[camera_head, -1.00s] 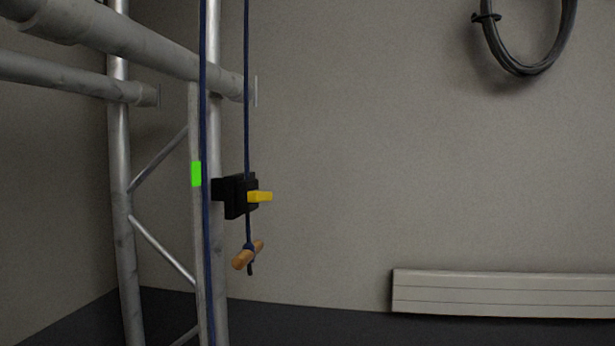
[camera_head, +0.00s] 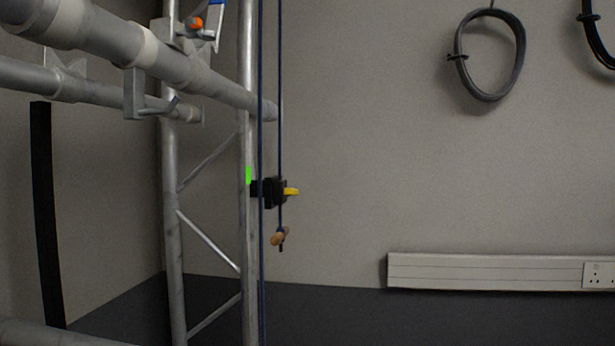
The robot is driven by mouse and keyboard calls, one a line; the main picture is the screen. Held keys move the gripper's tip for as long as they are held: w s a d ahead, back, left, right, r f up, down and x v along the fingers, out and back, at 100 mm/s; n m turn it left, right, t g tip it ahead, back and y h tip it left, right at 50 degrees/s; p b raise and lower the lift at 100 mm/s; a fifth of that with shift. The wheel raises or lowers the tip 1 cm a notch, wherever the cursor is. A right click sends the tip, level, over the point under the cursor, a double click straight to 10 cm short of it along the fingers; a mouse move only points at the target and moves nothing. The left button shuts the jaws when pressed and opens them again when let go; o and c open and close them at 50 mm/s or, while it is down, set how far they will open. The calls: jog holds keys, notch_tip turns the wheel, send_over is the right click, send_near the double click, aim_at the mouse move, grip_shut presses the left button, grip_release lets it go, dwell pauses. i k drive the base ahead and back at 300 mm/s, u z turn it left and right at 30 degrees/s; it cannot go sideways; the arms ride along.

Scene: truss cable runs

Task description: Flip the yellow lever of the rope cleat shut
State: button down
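The rope cleat is a black block (camera_head: 271,192) on the front upright of the truss, near the middle of the view. Its yellow lever (camera_head: 291,191) sticks out to the right, roughly level. A dark blue rope (camera_head: 280,120) hangs down to the cleat and comes out below it. A wooden toggle handle (camera_head: 279,236) is tied near the rope's lower end. A second blue rope (camera_head: 261,280) runs down along the upright. My gripper is not in view.
A green mark (camera_head: 248,175) is on the upright beside the cleat. Truss tubes (camera_head: 190,68) cross the upper left. Coiled cable (camera_head: 490,95) hangs on the wall. White trunking (camera_head: 480,271) runs low on the right.

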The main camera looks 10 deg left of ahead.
aim_at(287, 191)
jog(key=u, duration=0.05)
jog(key=i, duration=1)
jog(key=u, duration=0.05)
